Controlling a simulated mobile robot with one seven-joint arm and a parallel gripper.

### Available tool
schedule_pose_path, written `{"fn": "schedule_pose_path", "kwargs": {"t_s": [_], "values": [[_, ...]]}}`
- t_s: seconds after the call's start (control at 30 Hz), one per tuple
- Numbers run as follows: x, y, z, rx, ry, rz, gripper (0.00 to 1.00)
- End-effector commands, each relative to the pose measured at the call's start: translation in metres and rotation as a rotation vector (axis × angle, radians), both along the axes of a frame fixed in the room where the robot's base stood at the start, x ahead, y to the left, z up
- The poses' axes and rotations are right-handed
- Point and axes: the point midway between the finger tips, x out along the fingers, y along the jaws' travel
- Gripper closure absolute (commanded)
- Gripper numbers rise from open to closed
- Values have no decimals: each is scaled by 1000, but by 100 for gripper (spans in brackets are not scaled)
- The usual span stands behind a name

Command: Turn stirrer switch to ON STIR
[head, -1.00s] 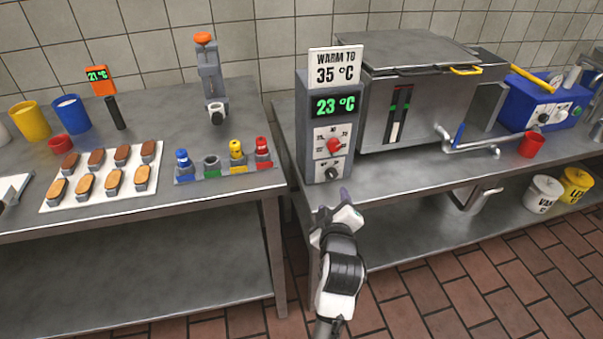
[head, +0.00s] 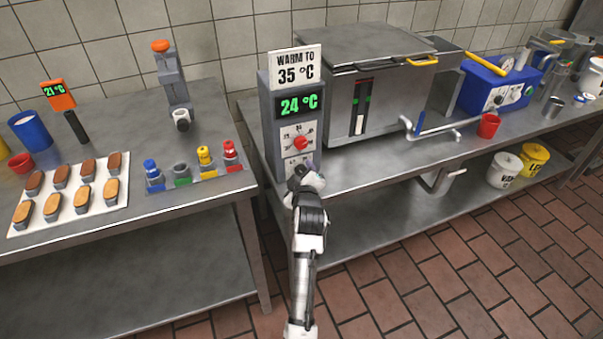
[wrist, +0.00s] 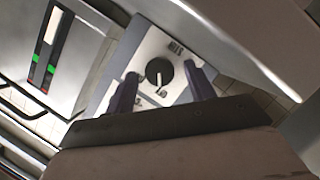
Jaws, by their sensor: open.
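The control box (head: 266,120) stands on the right-hand steel counter, with a green display reading 24 °C and a red temperature dial (head: 300,142). The lower knob is hidden behind my gripper in the head view. In the wrist view the stirrer switch (wrist: 159,72) is a round black knob with a white pointer line on a white label plate (wrist: 150,48); the lettering is too small to read surely. My gripper (head: 304,172) is at the front of the box, low down. In the wrist view its two dark fingers (wrist: 163,88) are apart, one on each side of the knob; contact cannot be told.
A lidded steel vat (head: 385,85) with a level gauge stands right of the box. A drain pipe with a blue lever (head: 419,122) and a red cup (head: 488,126) are further right. A sign above the box reads "WARM TO 35 °C" (head: 295,67).

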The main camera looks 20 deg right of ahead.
Motion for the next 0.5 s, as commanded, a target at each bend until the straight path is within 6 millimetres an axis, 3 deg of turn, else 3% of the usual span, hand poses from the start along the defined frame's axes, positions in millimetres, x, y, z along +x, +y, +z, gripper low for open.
{"fn": "schedule_pose_path", "kwargs": {"t_s": [0.27,0.5], "values": [[2,0,0,0,-1,1,46],[1,0,0,0,0,0,76]]}}
